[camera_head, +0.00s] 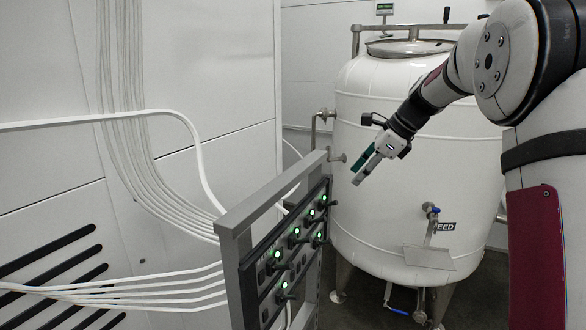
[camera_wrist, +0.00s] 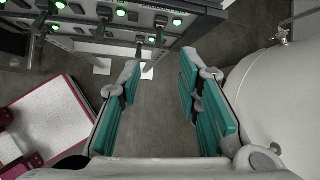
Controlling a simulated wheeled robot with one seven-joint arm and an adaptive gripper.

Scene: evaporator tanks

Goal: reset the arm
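My gripper (camera_head: 366,168) is held out in front of the white tank in the head view, to the right of and above the switch panel. Its teal-padded fingers point down and to the left. In the wrist view my gripper (camera_wrist: 160,80) is open, with a wide gap between the fingers. Only floor shows between them, and it holds nothing. My arm reaches in from the upper right of the head view, bent at the elbow.
The switch panel (camera_head: 247,246) with green lights and black handles stands left of the gripper; it shows in the wrist view too (camera_wrist: 205,8). The white tank (camera_head: 385,225) stands close behind, with a valve (camera_head: 430,210) on its front. White cables (camera_head: 190,145) run along the left wall.

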